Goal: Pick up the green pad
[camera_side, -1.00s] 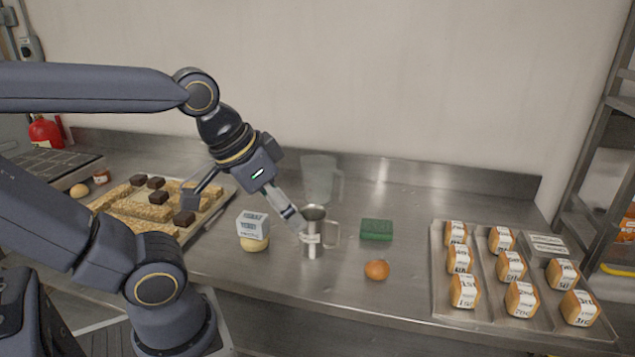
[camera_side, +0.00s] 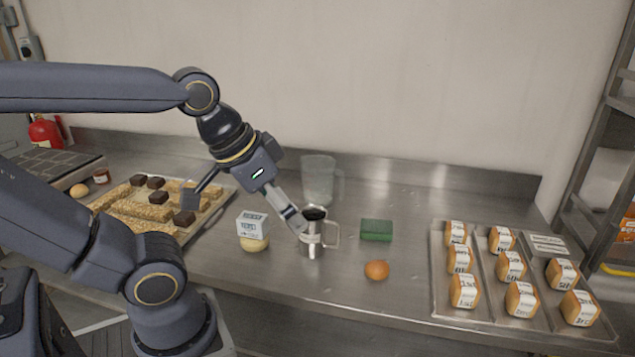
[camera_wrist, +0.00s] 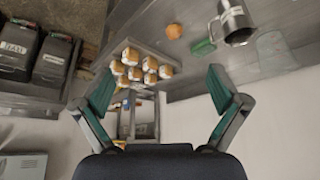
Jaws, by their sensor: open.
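The green pad (camera_side: 376,230) lies flat on the steel counter, right of the metal cup (camera_side: 312,240) and behind an orange-brown round item (camera_side: 377,270). In the wrist view the green pad (camera_wrist: 203,47) shows near the top, beside the metal cup (camera_wrist: 236,22), which partly overlaps it. My gripper (camera_side: 245,205) is left of the pad and above the counter, near the cup; whether it touches the cup is unclear. In the wrist view my gripper (camera_wrist: 158,88) has its fingers wide apart with nothing between them.
A clear jug (camera_side: 320,180) stands behind the cup. A tray (camera_side: 440,295) of labelled loaves is at right. A tray with brown bars is at left.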

